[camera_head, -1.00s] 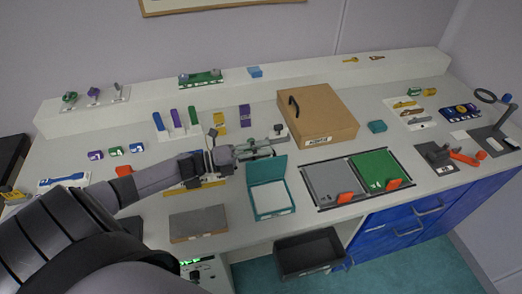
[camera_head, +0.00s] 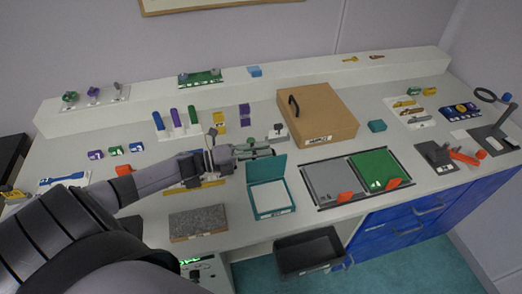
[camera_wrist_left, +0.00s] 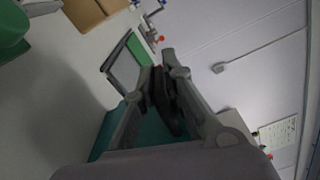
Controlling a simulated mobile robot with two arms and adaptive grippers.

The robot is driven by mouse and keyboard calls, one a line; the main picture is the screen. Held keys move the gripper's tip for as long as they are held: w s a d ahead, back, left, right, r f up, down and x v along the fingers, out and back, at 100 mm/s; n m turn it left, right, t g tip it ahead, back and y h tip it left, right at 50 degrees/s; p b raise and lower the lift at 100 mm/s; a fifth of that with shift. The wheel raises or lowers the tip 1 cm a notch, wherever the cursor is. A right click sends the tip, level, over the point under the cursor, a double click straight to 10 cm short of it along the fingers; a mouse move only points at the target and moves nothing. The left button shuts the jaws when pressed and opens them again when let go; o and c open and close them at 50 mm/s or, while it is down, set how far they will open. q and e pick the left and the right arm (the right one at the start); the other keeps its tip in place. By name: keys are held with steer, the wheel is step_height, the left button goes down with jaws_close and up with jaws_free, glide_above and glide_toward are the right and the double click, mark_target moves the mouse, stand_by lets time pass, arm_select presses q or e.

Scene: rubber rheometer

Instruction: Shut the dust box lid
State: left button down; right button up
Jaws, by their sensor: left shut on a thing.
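The dust box (camera_head: 289,211) is a small teal box with a pale inside near the front of the bench. Its teal lid (camera_head: 268,169) stands raised at the back of the box. My left gripper (camera_head: 271,152) is at the lid's upper edge, shut on the lid. My right gripper is not in view.
A brown box (camera_head: 325,108) with a black handle stands behind the dust box. A framed tray (camera_head: 350,152) with grey and green panels lies to the right. A grey slab (camera_head: 198,222) lies to the left. A black bin (camera_head: 308,252) is below the bench edge.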

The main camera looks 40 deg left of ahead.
mark_target(265, 172)
arm_select(q)
steer(key=shift+s+d, duration=0.1)
stand_by(0.3)
steer(key=s+d+m, duration=0.1)
steer(key=d+m, duration=0.1)
steer(key=m, duration=0.1)
steer(key=s+d+m+b, duration=0.1)
steer(key=m, duration=0.1)
steer(key=shift+s+r, duration=0.2)
steer(key=shift+s, duration=0.15)
steer(key=shift+s+d+f+m+b, duration=0.1)
steer(key=shift+s+d+m+b, duration=0.45)
steer(key=shift+m, duration=0.35)
steer(key=s+d+f+m+b, duration=0.1)
steer(key=m+b, duration=0.2)
steer(key=s+d+f+m+b, duration=0.1)
steer(key=d+m+b, duration=0.1)
steer(key=b, duration=0.1)
steer(key=s+d+f+m+b, duration=0.1)
steer(key=f+m+b, duration=0.1)
steer(key=m+b, duration=0.1)
steer(key=shift+s+d+m+b, duration=0.3)
steer(key=shift+s+d+b, duration=0.1)
steer(key=shift+b, duration=0.05)
steer(key=shift+s+d+f+m+b, duration=0.2)
steer(key=shift+m+b, duration=0.25)
steer(key=shift+b, duration=0.15)
steer(key=shift+s+d+f+m+b, duration=0.1)
steer(key=shift+f+m+b, duration=0.1)
steer(key=shift+m+b, duration=0.35)
